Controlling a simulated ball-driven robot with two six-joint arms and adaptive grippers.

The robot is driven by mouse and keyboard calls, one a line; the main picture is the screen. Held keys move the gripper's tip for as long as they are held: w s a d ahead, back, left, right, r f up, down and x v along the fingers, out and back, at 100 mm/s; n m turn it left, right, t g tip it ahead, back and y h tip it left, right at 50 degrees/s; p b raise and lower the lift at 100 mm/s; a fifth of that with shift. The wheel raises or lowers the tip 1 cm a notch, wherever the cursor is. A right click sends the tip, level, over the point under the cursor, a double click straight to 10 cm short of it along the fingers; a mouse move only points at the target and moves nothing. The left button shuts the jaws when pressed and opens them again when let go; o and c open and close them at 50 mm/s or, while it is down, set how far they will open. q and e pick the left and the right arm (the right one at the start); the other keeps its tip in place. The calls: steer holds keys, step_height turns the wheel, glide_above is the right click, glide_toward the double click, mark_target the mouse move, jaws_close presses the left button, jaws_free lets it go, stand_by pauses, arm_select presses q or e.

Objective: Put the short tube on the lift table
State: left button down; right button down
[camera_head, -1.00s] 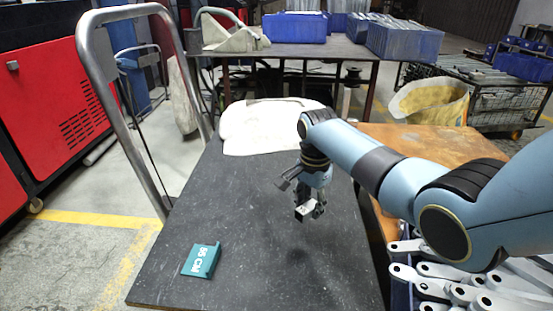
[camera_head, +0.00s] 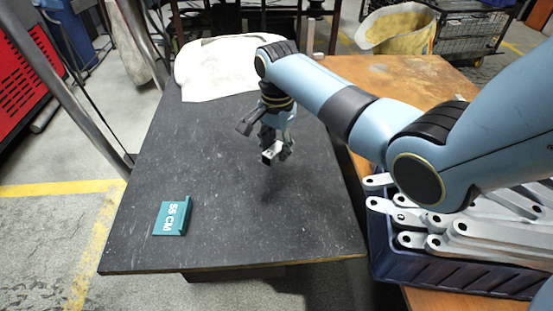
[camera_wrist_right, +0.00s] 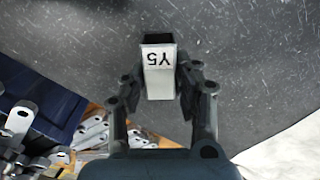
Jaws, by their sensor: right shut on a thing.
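The short tube is a square metal piece with a white label reading Y5 in the right wrist view (camera_wrist_right: 159,75). Its open end faces away from the wrist. My right gripper (camera_wrist_right: 160,85) is shut on it, a finger on each side. In the head view the right gripper (camera_head: 276,147) hangs over the lift table (camera_head: 230,165), a dark, scuffed top. A soft shadow lies on the top below the gripper, and the tube (camera_head: 269,154) appears held above the surface. My left gripper is not in view.
A dark blue crate of metal brackets (camera_head: 450,272) sits on the wooden table at right. The top's middle and front right are clear.

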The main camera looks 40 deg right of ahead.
mark_target(277, 168)
step_height(277, 168, down, 4)
steer(key=shift+f+b, duration=0.1)
steer(key=shift+b, duration=0.8)
steer(key=c, duration=1)
jaws_free()
step_height(277, 168, up, 12)
steer(key=p, duration=0.5)
steer(key=shift+r, duration=0.2)
steer(key=shift+a, duration=0.1)
